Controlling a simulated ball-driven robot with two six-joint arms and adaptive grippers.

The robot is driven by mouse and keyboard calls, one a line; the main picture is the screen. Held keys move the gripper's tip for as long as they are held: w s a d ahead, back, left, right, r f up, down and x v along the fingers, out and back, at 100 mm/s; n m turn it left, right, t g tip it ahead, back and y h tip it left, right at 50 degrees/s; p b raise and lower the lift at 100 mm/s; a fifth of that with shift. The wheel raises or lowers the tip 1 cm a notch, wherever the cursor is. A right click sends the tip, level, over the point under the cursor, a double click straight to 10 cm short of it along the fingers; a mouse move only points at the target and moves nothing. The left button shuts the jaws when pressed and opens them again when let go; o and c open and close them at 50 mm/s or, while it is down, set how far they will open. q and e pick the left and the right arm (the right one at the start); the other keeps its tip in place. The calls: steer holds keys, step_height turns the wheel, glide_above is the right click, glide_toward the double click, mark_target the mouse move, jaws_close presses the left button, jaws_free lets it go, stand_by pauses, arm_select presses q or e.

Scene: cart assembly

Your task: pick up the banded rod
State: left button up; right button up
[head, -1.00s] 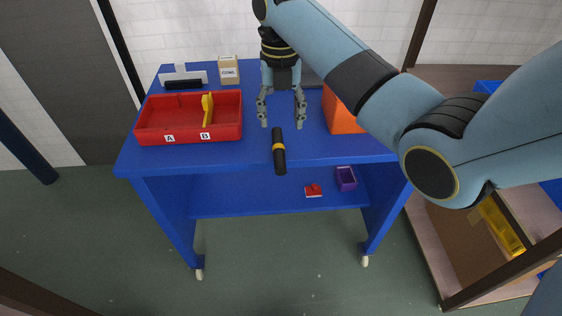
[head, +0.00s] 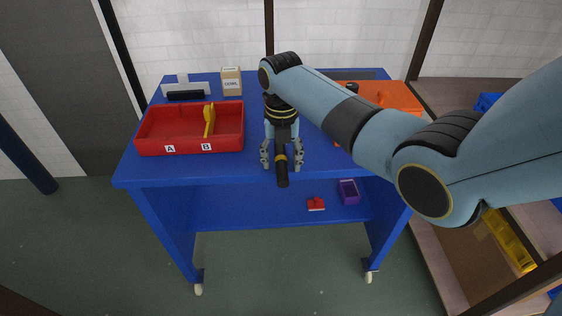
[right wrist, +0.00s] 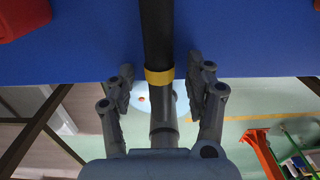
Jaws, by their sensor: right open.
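The banded rod (head: 282,174) is black with a yellow band and lies over the front edge of the blue cart, one end jutting past it. My right gripper (head: 282,157) is open, with one finger on each side of the rod. In the right wrist view the rod (right wrist: 157,35) runs between the open fingers (right wrist: 160,78), its yellow band at fingertip level. A gap shows on both sides, so the fingers are apart from it. My left gripper is not in view.
A red tray (head: 142,149) marked A and B holds a yellow part (head: 209,119) on the blue cart (head: 262,168). Behind stand a cream box (head: 231,81) and a grey-and-black piece. An orange container (head: 400,95) is partly behind my arm. The lower shelf holds a purple bin (head: 348,192) and a red piece (head: 316,204).

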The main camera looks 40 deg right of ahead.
jaws_close()
stand_by(0.4)
